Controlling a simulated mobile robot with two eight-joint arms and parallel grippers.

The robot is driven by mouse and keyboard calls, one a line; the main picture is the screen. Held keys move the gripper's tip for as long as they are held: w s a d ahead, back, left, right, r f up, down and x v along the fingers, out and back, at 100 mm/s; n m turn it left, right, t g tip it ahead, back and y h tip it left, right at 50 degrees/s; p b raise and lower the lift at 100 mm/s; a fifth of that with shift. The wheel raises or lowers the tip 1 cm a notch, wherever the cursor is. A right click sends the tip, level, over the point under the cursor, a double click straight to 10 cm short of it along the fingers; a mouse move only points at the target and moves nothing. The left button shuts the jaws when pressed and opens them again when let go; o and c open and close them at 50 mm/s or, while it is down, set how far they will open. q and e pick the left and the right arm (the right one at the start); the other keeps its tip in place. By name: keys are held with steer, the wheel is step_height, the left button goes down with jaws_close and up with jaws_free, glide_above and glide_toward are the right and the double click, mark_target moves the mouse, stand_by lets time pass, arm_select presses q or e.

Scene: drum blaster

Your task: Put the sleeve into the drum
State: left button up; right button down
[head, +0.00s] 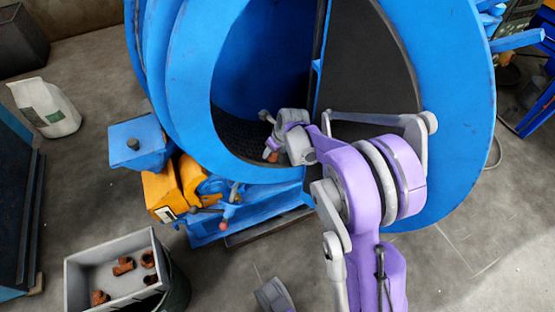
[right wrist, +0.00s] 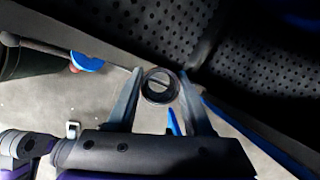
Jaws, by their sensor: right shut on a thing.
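The blue drum (head: 178,85) fills the upper middle of the head view, its round opening facing me and its inside dark. My right gripper (head: 268,150) reaches to the lower part of this opening; how deep it is cannot be told. In the right wrist view my right gripper (right wrist: 161,88) is shut on the sleeve (right wrist: 148,90), a short ring seen end-on between the fingertips. A small orange-brown bit of the sleeve (head: 271,156) shows in the head view. Perforated dark drum lining (right wrist: 260,75) lies beyond the fingers.
A grey box (head: 72,285) with several orange-brown fittings stands at lower left. An orange and blue drive unit (head: 160,190) sits beside the drum's base. A white sack (head: 45,108) stands at left. The drum's rim is close around my right arm.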

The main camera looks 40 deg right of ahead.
steer(key=w+d, duration=0.3)
steer(key=w, duration=1.2)
steer(key=shift+w+d, duration=0.35)
steer(key=shift+c, duration=1.1)
jaws_free()
steer(key=p+v, duration=0.2)
steer(key=v, duration=0.8)
steer(key=shift+r, duration=0.4)
steer(key=shift+s, duration=0.15)
steer(key=s+a+r+p, duration=0.1)
steer(key=s+a+p, duration=0.1)
steer(key=s, duration=1)
steer(key=s+a+r+p, duration=0.2)
steer(key=s+a, duration=0.2)
steer(key=s, duration=0.9)
